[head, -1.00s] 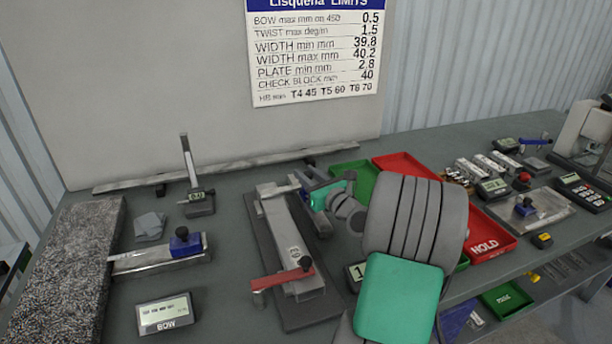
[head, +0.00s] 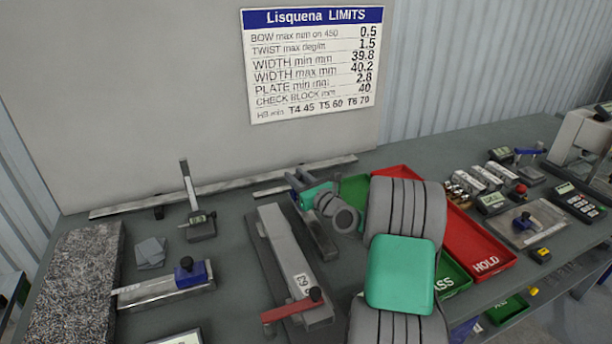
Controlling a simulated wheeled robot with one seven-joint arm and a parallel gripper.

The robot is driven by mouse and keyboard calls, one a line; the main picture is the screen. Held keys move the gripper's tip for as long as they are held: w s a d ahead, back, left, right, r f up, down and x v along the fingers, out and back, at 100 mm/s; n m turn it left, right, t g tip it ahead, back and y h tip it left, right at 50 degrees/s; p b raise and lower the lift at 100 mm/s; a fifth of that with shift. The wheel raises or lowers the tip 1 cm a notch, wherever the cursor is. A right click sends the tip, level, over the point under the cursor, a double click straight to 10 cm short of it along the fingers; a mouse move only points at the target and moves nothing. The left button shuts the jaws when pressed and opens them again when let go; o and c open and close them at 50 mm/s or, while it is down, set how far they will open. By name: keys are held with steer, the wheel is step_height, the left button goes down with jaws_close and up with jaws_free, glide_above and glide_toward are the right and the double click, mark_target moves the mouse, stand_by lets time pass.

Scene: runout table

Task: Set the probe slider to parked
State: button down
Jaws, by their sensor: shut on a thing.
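No part is labelled as the probe slider. One slider-like part is a blue block with a black knob (head: 185,269), on a pale metal bar (head: 150,291) at the left. Another black-knobbed part is the red lever (head: 292,311) across the near end of the long grey fixture (head: 285,240). My gripper (head: 299,184) is beyond the fixture's far end, right of it, well away from both knobs. It appears shut on a light metal bar (head: 269,192) that sticks out to its left.
A green tray (head: 455,279) and red HOLD tray (head: 485,261) lie right of my arm. A granite block (head: 75,285) fills the left edge. A long straightedge (head: 225,184) lies along the back.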

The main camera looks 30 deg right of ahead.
steer(key=shift+r, duration=0.15)
steer(key=c, duration=1.3)
jaws_free()
steer(key=shift+w+a, duration=0.1)
steer(key=shift+w, duration=0.15)
steer(key=shift+o, duration=0.8)
steer(key=shift+s, duration=0.1)
steer(key=s, duration=0.2)
steer(key=s+d, duration=0.1)
steer(key=s, duration=0.2)
steer(key=s+b, duration=0.1)
steer(key=s, duration=0.1)
steer(key=shift+s+d, duration=0.15)
steer(key=shift+s, duration=0.25)
